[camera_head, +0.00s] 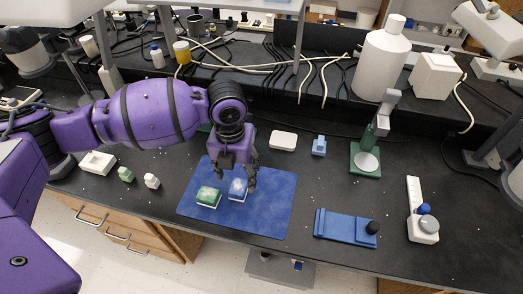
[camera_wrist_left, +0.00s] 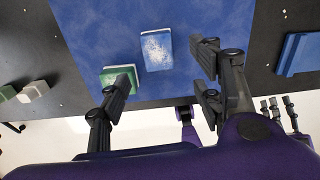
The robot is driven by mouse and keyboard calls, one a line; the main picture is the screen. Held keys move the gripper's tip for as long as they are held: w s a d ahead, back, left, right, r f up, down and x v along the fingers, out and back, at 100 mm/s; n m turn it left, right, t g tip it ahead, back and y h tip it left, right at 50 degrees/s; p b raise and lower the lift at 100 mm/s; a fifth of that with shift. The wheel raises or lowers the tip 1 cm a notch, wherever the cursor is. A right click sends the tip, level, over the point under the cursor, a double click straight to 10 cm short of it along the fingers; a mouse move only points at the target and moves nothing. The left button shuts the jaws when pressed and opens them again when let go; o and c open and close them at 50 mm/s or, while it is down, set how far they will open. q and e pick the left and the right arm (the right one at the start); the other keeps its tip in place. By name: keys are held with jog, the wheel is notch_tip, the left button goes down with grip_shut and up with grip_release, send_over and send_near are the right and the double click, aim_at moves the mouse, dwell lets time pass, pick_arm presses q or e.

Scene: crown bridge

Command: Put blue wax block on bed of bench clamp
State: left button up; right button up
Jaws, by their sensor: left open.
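The blue wax block (camera_head: 237,188), with a pale speckled top, lies on the blue mat (camera_head: 265,215). It also shows in the left wrist view (camera_wrist_left: 156,49). A green block (camera_head: 208,196) with a similar top lies just left of it. My left gripper (camera_head: 236,174) is open above the mat, its fingers spread by the blue block; in the left wrist view (camera_wrist_left: 162,72) one fingertip overlaps the green block. I cannot tell its exact height. The bench clamp appears to be the flat blue fixture with a black knob (camera_head: 345,228), right of the mat; its bed looks empty.
A white-and-blue device (camera_head: 422,220) stands right of the clamp. A green stand (camera_head: 365,160), a small blue piece (camera_head: 319,146) and a white dish (camera_head: 283,141) are behind. Small green (camera_head: 125,174) and white pieces (camera_head: 151,181) lie left. Bench between mat and clamp is clear.

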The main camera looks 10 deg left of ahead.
aim_at(238, 188)
pick_arm(q)
jog(key=shift+f+m, duration=0.1)
jog(key=shift+m, duration=0.3)
jog(key=shift+f, duration=0.3)
notch_tip(238, 188, down, 2)
jog(key=shift+f, duration=0.2)
notch_tip(238, 188, down, 5)
jog(key=shift+w+a+r, duration=0.1)
jog(key=shift+r, duration=0.05)
jog(key=c, duration=1.4)
jog(key=shift+c, duration=0.2)
jog(key=shift+r, duration=0.15)
